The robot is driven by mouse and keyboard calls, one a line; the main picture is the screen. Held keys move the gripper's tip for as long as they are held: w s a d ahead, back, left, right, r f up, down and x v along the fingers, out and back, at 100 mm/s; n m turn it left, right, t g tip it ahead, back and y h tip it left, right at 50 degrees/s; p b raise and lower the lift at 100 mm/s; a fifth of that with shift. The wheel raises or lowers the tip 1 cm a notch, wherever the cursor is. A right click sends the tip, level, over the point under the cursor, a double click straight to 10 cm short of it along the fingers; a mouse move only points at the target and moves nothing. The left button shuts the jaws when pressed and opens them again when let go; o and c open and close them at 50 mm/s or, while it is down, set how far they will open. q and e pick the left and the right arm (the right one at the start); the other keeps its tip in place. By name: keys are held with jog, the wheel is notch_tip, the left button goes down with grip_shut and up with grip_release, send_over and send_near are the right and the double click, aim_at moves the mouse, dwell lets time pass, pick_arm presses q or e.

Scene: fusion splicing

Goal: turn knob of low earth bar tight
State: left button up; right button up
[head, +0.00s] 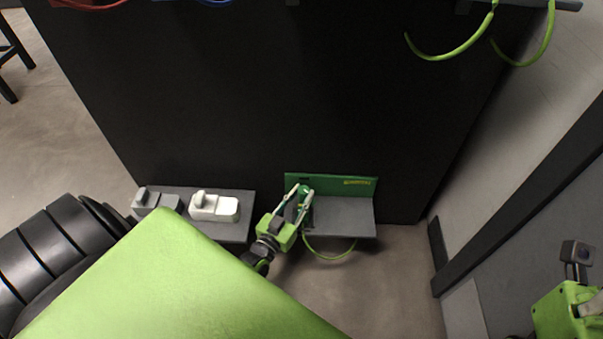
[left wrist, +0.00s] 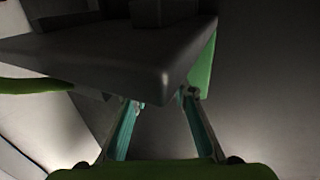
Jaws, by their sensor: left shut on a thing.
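The low earth bar is a green plate (head: 345,183) with yellow lettering, low on the dark panel above a grey shelf. Its green knob (head: 304,189) is at the left part of the plate, partly hidden by my fingers. My left gripper (head: 305,192) is shut on the knob, with one finger on each side. In the left wrist view the two fingers (left wrist: 163,100) stand apart, and the shelf edge covers what lies between their tips. A strip of the green plate (left wrist: 203,65) shows behind. My right gripper (head: 590,302) is cut off at the right edge; its fingers are unclear.
The grey shelf (head: 345,217) under the bar has a green cable (head: 332,256) hanging below it. More green cables (head: 455,50) hang high on the right.

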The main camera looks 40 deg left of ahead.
dwell(0.4)
pick_arm(q)
jog(key=o, duration=1.1)
